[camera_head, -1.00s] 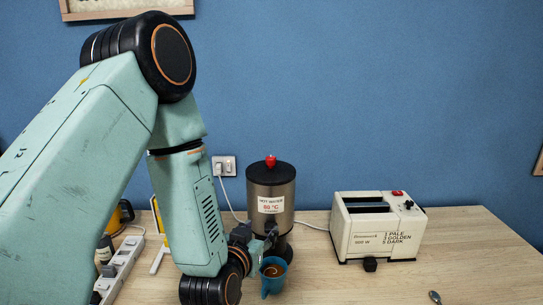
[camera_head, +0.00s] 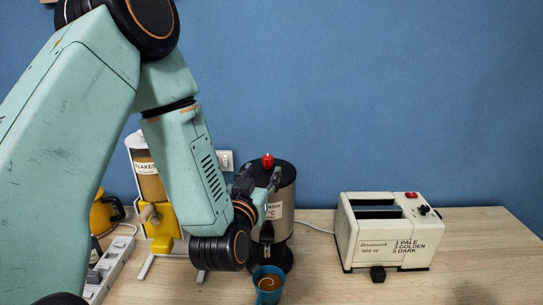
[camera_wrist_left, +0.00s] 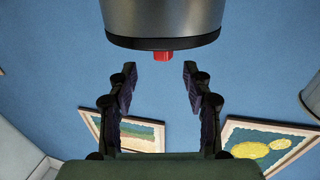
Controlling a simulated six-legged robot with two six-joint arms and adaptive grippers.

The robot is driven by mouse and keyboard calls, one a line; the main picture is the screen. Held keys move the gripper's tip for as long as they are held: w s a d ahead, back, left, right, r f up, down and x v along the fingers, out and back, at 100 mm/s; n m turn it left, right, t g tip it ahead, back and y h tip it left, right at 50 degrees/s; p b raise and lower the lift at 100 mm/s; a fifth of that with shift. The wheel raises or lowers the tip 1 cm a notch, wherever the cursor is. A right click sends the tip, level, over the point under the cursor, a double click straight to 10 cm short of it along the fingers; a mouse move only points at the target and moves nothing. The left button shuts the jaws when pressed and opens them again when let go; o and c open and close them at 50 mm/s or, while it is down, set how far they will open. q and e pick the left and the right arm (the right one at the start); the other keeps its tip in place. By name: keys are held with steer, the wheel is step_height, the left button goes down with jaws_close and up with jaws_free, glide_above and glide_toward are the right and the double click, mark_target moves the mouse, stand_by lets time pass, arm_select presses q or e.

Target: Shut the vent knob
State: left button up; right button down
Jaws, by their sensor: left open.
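The red vent knob (camera_head: 267,160) stands on the black lid of the steel hot water urn (camera_head: 285,197). My left gripper (camera_head: 259,180) is at the urn's upper front, its fingers open and apart, just below the knob in the head view. In the left wrist view the urn (camera_wrist_left: 163,18) appears upside down, and its red knob (camera_wrist_left: 163,56) lies beyond and between the open fingertips (camera_wrist_left: 175,68). The fingers hold nothing. My arm and gripper hide part of the urn's front and label. My right gripper is not in view.
A blue mug (camera_head: 268,286) with a drink stands in front of the urn. A white toaster (camera_head: 388,240) is to the right. A yellow flakes dispenser (camera_head: 160,218) and a power strip (camera_head: 109,268) are at the left.

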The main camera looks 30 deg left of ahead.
mark_target(266, 162)
arm_select(q)
steer(key=shift+w, duration=0.25)
steer(key=w+a, duration=0.1)
steer(key=w+a+p, duration=0.1)
steer(key=w, duration=0.1)
steer(key=shift+a+r, duration=0.15)
steer(key=shift+a, duration=0.05)
steer(key=shift+w+p, duration=0.4)
steer(key=shift+w, duration=1.5)
steer(key=shift+s+a, duration=0.3)
steer(key=shift+a, duration=0.1)
steer(key=shift+c, duration=0.3)
steer(key=shift+w+d, duration=0.3)
steer(key=shift+d, duration=0.05)
steer(key=c, duration=0.6)
steer(key=shift+s+a, duration=0.15)
steer(key=shift+a, duration=0.1)
steer(key=c, duration=0.3)
steer(key=shift+d, duration=0.1)
jaws_close()
